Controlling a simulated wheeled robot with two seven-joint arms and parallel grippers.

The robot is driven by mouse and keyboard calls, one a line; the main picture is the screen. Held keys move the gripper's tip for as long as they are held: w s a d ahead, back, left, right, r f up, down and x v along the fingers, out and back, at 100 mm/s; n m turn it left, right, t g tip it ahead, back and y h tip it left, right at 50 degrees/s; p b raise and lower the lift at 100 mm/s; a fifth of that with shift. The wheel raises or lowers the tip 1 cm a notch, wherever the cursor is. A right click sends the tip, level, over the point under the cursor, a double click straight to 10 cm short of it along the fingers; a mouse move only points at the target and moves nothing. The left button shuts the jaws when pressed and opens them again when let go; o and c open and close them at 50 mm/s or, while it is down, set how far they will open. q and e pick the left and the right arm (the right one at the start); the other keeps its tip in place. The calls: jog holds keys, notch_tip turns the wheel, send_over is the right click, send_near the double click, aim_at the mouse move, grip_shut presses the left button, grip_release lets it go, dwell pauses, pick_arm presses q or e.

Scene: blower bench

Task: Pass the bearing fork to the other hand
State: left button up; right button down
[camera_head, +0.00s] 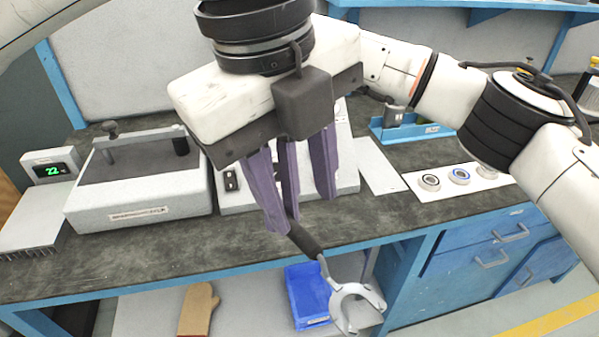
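The bearing fork (347,300) hangs in the air in front of the bench edge, its pale two-pronged head low and its dark handle (304,239) slanting up to the left. My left gripper (298,212) is above it, with purple fingers spread apart to either side of the handle's upper end. The left finger's tip overlaps that end in the picture; I cannot tell whether they touch. A narrower purple finger between them reaches down to the handle and seems to belong to my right gripper. The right gripper's body is mostly hidden behind the left one, so its grip does not show.
A grey box with a bar handle (140,190) and a green-digit display (53,171) stand on the bench at left. Rings (459,176) lie on a white strip at right. A blue bin (307,292) and a tan glove (198,310) are on the lower shelf.

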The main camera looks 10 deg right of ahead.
aim_at(314, 245)
pick_arm(q)
jog(key=f, duration=0.3)
jog(key=d+f, duration=0.1)
jog(key=f, duration=0.2)
jog(key=w+d+f, duration=0.1)
jog(key=f, duration=0.3)
jog(key=shift+f, duration=0.1)
jog(key=shift+c, duration=0.3)
grip_shut()
pick_arm(e)
jog(key=c, duration=1.6)
grip_release()
jog(key=shift+o, duration=0.2)
jog(key=shift+r, duration=0.1)
